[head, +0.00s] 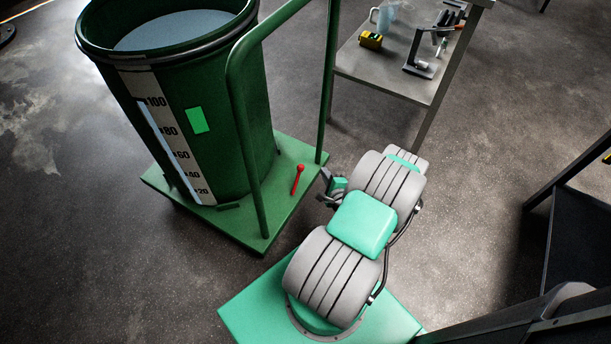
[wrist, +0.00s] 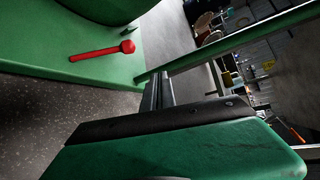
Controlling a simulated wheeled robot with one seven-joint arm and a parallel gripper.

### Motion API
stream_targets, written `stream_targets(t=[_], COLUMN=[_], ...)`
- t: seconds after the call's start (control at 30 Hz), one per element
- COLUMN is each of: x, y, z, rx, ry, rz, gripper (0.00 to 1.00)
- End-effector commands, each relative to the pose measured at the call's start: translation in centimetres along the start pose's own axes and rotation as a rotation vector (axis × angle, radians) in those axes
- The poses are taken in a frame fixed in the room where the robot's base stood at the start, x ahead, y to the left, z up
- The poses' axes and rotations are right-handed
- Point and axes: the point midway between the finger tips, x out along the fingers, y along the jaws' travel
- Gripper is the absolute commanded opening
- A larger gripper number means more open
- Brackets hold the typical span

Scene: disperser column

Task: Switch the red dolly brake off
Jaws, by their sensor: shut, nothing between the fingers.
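The red brake lever (head: 297,179) stands up from the deck of the green dolly (head: 285,157), near the corner by the push handle, its round knob at the upper end. In the wrist view the lever (wrist: 100,51) shows at upper left, its knob to the right, with the dolly deck (wrist: 115,72) around it. My gripper (head: 326,184) is just right of the dolly edge and of the lever, apart from it. It is shut and empty. The dark finger and green gripper housing fill the lower part of the wrist view.
A tall green drum (head: 222,120) with a scale stands on the dolly. The green push handle (head: 246,120) rises beside the lever. A grey table (head: 375,70) with a jug and tools stands behind. A dark frame (head: 575,210) is at right. Open floor lies between.

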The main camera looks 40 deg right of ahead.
Motion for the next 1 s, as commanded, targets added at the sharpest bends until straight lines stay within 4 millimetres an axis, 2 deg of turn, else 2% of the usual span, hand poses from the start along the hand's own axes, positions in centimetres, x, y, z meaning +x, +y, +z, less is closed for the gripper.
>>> stream_targets(t=[0.03,0.13,0.23,0.67,0.77,1.0], x=[0.9,1.7,2.2,2.4,3.4,8.3], y=[2.5,4.8,6.2,6.0,6.2,6.3], z=[-0.8,-1.6,-2.1,-2.1,-2.1,-2.1], rx=[0.0,0.0,0.0,0.0,-0.003,-0.005], ry=[0.0,0.0,0.0,0.0,-0.002,-0.004], rz=[0.0,0.0,0.0,0.0,0.001,-0.001], gripper=[0.0,0.0,0.0,0.0,0.0,0.0])
